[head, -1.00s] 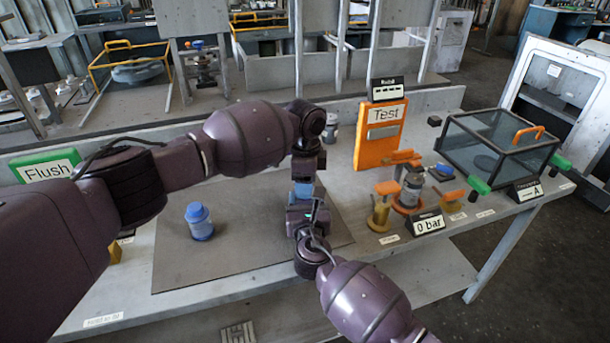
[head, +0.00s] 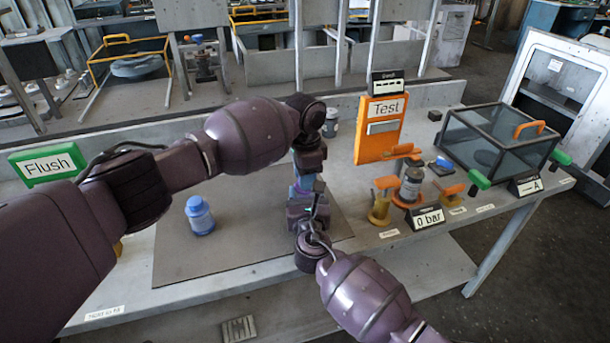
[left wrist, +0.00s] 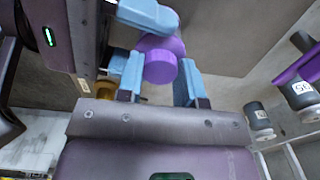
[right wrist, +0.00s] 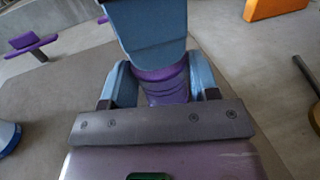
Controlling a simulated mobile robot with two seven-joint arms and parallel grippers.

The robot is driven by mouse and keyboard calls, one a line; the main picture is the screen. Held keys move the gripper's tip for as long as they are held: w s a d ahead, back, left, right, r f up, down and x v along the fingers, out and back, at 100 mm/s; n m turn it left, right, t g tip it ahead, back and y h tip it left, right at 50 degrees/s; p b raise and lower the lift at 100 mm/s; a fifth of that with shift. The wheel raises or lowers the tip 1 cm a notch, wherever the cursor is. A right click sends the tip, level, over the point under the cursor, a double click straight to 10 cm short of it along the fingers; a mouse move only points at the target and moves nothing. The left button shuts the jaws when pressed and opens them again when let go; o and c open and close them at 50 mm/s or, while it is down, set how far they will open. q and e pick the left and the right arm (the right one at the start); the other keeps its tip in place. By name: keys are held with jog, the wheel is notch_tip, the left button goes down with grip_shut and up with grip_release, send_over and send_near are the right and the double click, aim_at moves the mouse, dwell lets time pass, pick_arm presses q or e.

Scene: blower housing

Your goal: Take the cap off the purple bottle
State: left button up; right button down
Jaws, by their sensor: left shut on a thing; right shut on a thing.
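The purple bottle (right wrist: 166,84) is between the blue fingers of my right gripper (right wrist: 164,92), which is shut on it. Its purple cap (left wrist: 160,67) is between the fingers of my left gripper (left wrist: 160,82), which is shut on it. A blue left fingertip covers the bottle's upper part in the right wrist view. Cap and bottle overlap in the left wrist view, and I cannot tell whether they are still joined. In the head view the two grippers meet above the mat, left gripper (head: 306,178) above right gripper (head: 305,200), largely hiding the bottle.
A blue bottle (head: 200,216) stands on the grey mat (head: 180,265), left of my grippers. To the right are an orange Test panel (head: 380,130), a clamped jar (head: 411,186), a 0 bar sign (head: 428,219) and a glass-sided box (head: 495,145). The mat's front left is clear.

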pick_arm(q)
jog(key=shift+n, duration=1)
jog(key=shift+s, duration=0.1)
jog(key=shift+r, duration=0.75)
jog(key=shift+r, duration=0.3)
jog(key=shift+r, duration=0.2)
jog(key=shift+r, duration=1.85)
pick_arm(e)
jog(key=shift+c, duration=1.4)
grip_release()
